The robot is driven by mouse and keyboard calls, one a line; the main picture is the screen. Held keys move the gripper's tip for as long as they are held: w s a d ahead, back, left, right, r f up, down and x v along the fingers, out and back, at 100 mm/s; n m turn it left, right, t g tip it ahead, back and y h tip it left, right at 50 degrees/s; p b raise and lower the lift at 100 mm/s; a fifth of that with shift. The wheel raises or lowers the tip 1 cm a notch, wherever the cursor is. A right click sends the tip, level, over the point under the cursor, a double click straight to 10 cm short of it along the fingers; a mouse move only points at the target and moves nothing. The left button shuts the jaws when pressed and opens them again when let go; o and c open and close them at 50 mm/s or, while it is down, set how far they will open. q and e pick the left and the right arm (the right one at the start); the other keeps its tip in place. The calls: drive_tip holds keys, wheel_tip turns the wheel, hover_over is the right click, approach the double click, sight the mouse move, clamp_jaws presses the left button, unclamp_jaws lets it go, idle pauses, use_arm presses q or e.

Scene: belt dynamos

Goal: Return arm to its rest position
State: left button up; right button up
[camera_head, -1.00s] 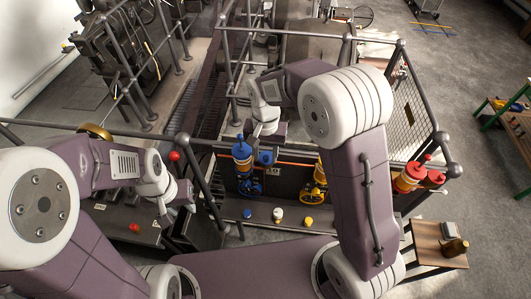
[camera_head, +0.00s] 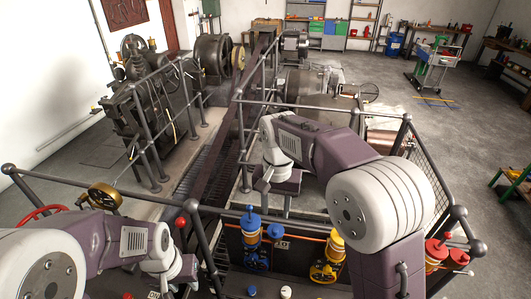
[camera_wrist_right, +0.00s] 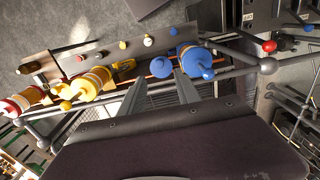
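My right arm reaches in from the right, bent at the elbow. Its gripper (camera_head: 266,186) hangs beyond the top railing, behind the blue-topped oiler (camera_head: 250,226). In the right wrist view its two grey fingers (camera_wrist_right: 160,90) stand apart with nothing between them. The blue oiler (camera_wrist_right: 194,60) appears past the fingertips there. My left arm comes in from the lower left. Its gripper (camera_head: 184,270) is near the red-knobbed lever (camera_head: 180,222), and its finger opening is too small to tell.
A yellow-topped oiler (camera_head: 330,254) stands right of the blue one, and red-topped containers (camera_head: 436,252) stand further right. Metal railings (camera_head: 310,107) surround the machinery. A brass handwheel (camera_head: 105,197) is at left. Open floor lies at right (camera_head: 440,130).

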drive_tip(key=shift+d+f+b, duration=0.1)
drive_tip(key=shift+f+b, duration=0.25)
drive_tip(key=shift+f, duration=0.05)
drive_tip(key=s+d+f+n+b, duration=0.1)
drive_tip(key=s+d+f+b, duration=0.2)
drive_tip(key=f, duration=0.5)
drive_tip(key=s+d+f+n+b, duration=0.1)
drive_tip(key=s+d+f+b, duration=0.3)
drive_tip(key=f, duration=0.5)
drive_tip(key=s+d+f+n+t+b, duration=0.1)
drive_tip(key=s+d+f+b, duration=0.2)
drive_tip(key=s+f+b, duration=0.3)
wheel_tip(320, 180, down, 3)
drive_tip(key=shift+d+f+b, duration=0.1)
drive_tip(key=shift+d+b, duration=0.3)
drive_tip(key=shift+b, duration=0.4)
